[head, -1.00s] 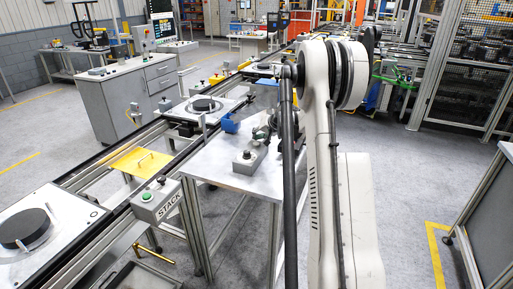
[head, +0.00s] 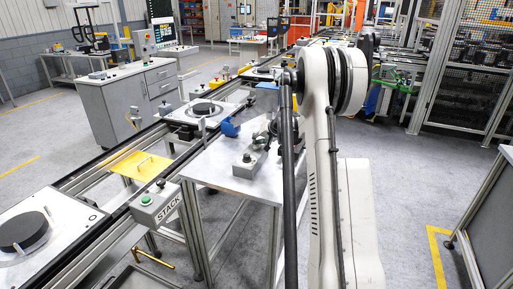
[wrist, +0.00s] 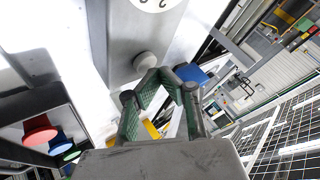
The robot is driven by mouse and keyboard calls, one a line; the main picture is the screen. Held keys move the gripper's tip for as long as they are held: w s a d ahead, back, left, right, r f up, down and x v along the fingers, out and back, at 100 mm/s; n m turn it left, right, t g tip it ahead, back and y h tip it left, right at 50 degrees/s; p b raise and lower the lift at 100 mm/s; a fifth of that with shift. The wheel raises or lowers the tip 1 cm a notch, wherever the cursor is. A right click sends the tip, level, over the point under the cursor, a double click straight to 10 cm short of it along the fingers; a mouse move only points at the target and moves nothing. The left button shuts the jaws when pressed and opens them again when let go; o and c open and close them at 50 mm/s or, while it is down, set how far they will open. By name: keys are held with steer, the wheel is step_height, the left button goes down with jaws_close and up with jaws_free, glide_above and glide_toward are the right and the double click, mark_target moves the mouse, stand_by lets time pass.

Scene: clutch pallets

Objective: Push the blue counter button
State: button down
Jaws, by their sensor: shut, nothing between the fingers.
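A blue button (wrist: 60,142) shows at the lower left of the wrist view. It stands in a row between a larger red button (wrist: 40,130) and a green one (wrist: 71,155) on a dark-edged panel. My gripper (wrist: 160,76) is shut and empty, its green-padded fingers meeting close to a round grey knob on a grey box. The blue button is well to the left of the fingers and apart from them. In the head view my arm hides most of the area around the gripper, and I cannot make out the blue button there.
The grey box (head: 246,168) with its knob stands on a pale table (head: 215,172). A blue block (head: 230,127) is near the table's back edge. A conveyor with clutch pallets runs along the left, with a STACK button box (head: 155,205). Open floor lies right of my arm.

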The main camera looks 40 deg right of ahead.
mark_target(257, 147)
steer(key=shift+f, duration=0.1)
stand_by(0.5)
steer(key=shift+f+b, duration=0.4)
steer(key=shift+b, duration=0.2)
steer(key=shift+r, duration=0.5)
steer(key=shift+r+p, duration=0.9)
steer(key=shift+r, duration=2.15)
